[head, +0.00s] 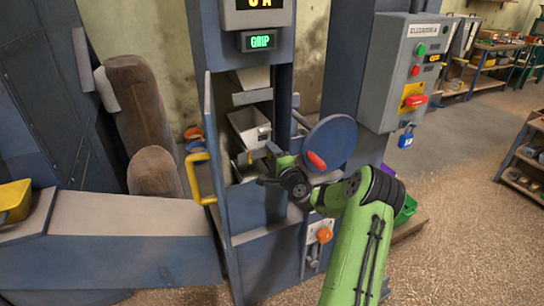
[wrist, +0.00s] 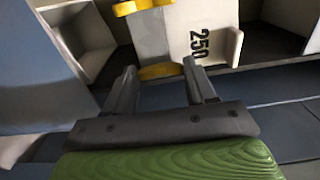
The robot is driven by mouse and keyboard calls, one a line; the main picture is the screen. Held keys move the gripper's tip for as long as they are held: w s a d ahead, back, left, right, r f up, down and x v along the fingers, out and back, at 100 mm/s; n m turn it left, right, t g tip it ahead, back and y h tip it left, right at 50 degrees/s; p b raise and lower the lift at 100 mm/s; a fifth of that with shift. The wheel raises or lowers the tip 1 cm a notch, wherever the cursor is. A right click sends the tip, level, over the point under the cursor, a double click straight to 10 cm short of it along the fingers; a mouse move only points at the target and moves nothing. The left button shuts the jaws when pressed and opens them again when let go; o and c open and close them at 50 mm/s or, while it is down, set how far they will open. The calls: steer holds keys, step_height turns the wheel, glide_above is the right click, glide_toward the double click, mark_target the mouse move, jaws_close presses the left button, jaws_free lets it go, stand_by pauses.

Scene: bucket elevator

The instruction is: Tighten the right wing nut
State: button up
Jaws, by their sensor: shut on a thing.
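In the wrist view two yellow wing nuts show on a pale bucket (wrist: 183,35) marked 250. The nearer wing nut (wrist: 160,71) sits between my fingertips, and the other wing nut (wrist: 133,7) is farther off at the top edge. My gripper (wrist: 163,75) is shut on the nearer wing nut. Which of the two is the right one I cannot tell for sure from this turned view. In the head view my gripper (head: 268,165) reaches into the elevator opening from the right. A small yellow part (head: 250,158) shows by its tip; the fingers there are partly hidden.
A yellow handle (head: 198,178) is at the opening's left. Another bucket (head: 250,126) hangs above. The display (head: 262,41) reads GRIP. A grey control box (head: 402,75) is at right.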

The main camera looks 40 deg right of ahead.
steer(key=o, duration=1)
steer(key=shift+o, duration=0.2)
steer(key=b+v, duration=0.2)
steer(key=v, duration=1.3)
steer(key=shift+s, duration=0.4)
steer(key=shift+a, duration=0.15)
